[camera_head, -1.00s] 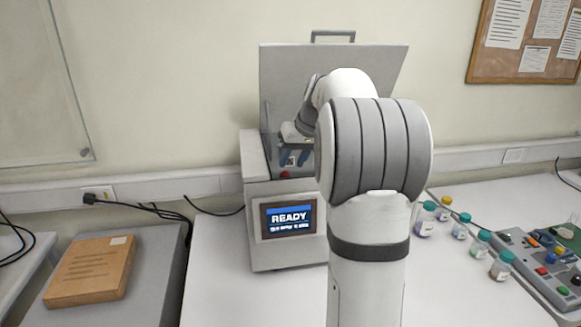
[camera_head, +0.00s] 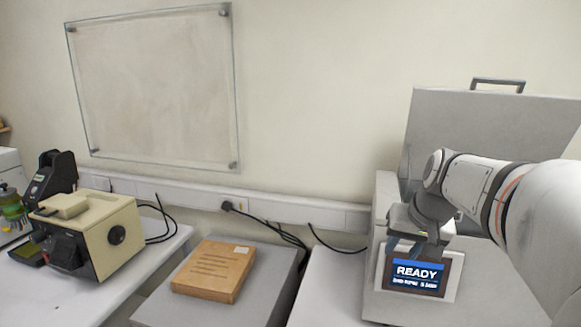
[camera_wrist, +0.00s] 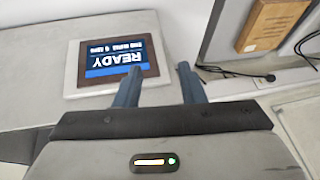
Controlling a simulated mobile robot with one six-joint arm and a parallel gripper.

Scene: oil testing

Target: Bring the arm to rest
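The screen reads READY. In the wrist view, my gripper (camera_wrist: 158,75) shows its two blue-grey fingers spread apart with nothing between them. The READY screen (camera_wrist: 110,62) shows upside down there, beyond the fingers. The machine's grey lid (camera_head: 470,125) stands raised. My arm comes in from the right and hides much of the machine's top opening.
A brown box (camera_head: 214,270) lies on a grey surface left of the machine, and it also shows in the wrist view (camera_wrist: 270,22). A cream device (camera_head: 95,240) stands farther left. Black cables (camera_head: 285,238) run along the wall. White tabletop (camera_head: 325,290) is bare left of the machine.

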